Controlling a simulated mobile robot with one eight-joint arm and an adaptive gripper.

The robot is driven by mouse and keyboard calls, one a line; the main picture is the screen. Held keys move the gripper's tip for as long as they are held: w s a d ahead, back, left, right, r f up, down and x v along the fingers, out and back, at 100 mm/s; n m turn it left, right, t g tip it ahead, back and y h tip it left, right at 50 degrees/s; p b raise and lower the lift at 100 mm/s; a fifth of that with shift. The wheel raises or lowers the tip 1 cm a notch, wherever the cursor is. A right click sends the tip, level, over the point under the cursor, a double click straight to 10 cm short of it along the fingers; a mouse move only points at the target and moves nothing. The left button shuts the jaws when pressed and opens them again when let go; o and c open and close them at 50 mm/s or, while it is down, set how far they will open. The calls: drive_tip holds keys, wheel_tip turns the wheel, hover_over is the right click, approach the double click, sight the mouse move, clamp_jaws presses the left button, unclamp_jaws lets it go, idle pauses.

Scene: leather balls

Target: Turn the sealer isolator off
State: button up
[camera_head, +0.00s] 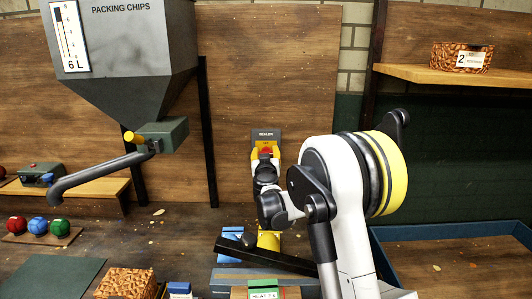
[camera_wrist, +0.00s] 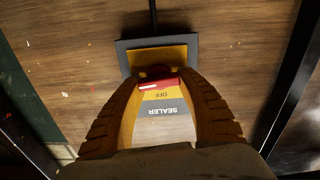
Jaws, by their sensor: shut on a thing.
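The sealer isolator (camera_head: 265,135) is a dark grey box with a yellow face, fixed to the wooden back panel. It also shows in the wrist view (camera_wrist: 135,49), where its SEALER and OFF lettering appears upside down. Its red handle (camera_wrist: 158,84) lies roughly crosswise in the wrist view, close to the OFF lettering. My gripper (camera_wrist: 158,80) has its two orange-yellow ribbed fingers closed around the red handle. The fingertips partly hide the handle and the knob behind it. In the head view, my gripper (camera_head: 266,157) is in front of the isolator and covers its lower part.
A packing chips hopper (camera_head: 125,40) with a bent grey pipe stands at the left. Red, blue and green balls (camera_head: 38,226) lie on a board below it. A shelf (camera_head: 450,76) with a small labelled box is at the upper right. A blue-edged tray (camera_head: 455,232) lies lower right.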

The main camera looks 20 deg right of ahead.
drive_tip(key=n, duration=0.4)
drive_tip(key=shift+w+a+p, duration=0.1)
drive_tip(key=shift+p, duration=0.2)
drive_tip(key=n, duration=0.4)
drive_tip(key=shift+a+n, duration=0.1)
drive_tip(key=shift+n, duration=0.3)
drive_tip(key=n, duration=0.4)
drive_tip(key=shift+f+p, duration=0.15)
drive_tip(key=shift+p, duration=0.15)
drive_tip(key=shift+f+n, duration=0.1)
drive_tip(key=shift+n, duration=1.8)
drive_tip(key=o, duration=1.2)
